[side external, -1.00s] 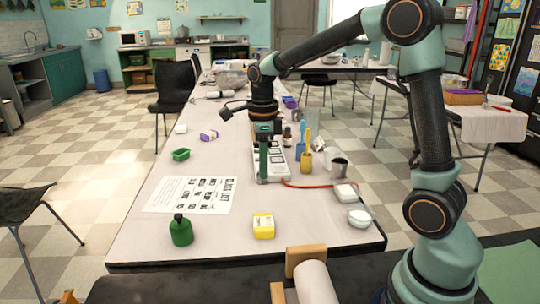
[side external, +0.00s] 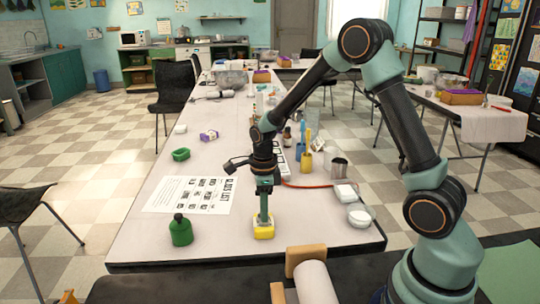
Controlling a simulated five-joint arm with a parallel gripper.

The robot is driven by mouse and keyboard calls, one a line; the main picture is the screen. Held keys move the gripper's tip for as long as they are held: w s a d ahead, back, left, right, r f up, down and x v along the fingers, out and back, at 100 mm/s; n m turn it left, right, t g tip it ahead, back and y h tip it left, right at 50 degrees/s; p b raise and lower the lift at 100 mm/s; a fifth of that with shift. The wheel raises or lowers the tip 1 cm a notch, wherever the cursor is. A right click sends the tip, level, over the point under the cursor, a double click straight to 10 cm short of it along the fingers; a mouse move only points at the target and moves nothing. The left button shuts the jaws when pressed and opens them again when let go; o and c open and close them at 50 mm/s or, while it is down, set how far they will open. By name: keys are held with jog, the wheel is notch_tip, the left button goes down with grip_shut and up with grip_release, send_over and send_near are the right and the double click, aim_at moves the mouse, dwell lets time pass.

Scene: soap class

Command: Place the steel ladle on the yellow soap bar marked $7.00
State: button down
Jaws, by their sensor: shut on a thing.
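The yellow soap bar (side external: 264,234) sits near the front of the long grey table, its pale top partly covered by my gripper. Its price marking is too small to read. My gripper (side external: 264,217) points straight down just above the bar, its tip end at or very near the bar's top. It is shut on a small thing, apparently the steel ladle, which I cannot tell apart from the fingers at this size. Whether the held thing touches the soap cannot be told.
The table directly around the soap is clear.

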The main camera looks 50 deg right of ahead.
jog(key=shift+f, duration=0.1)
jog(key=c, duration=0.8)
grip_release()
jog(key=shift+c, duration=0.2)
notch_tip(320, 180, up, 12)
jog(key=shift+f, duration=0.25)
jog(key=shift+r, duration=0.55)
jog(key=s+a+r+n+t, duration=0.2)
jog(key=s+n, duration=0.4)
jog(key=n, duration=0.7)
jog(key=s+a+r+n+t, duration=0.3)
jog(key=s+r+n, duration=0.2)
jog(key=n, duration=0.9)
jog(key=shift+s+t, duration=0.3)
jog(key=shift+s, duration=0.2)
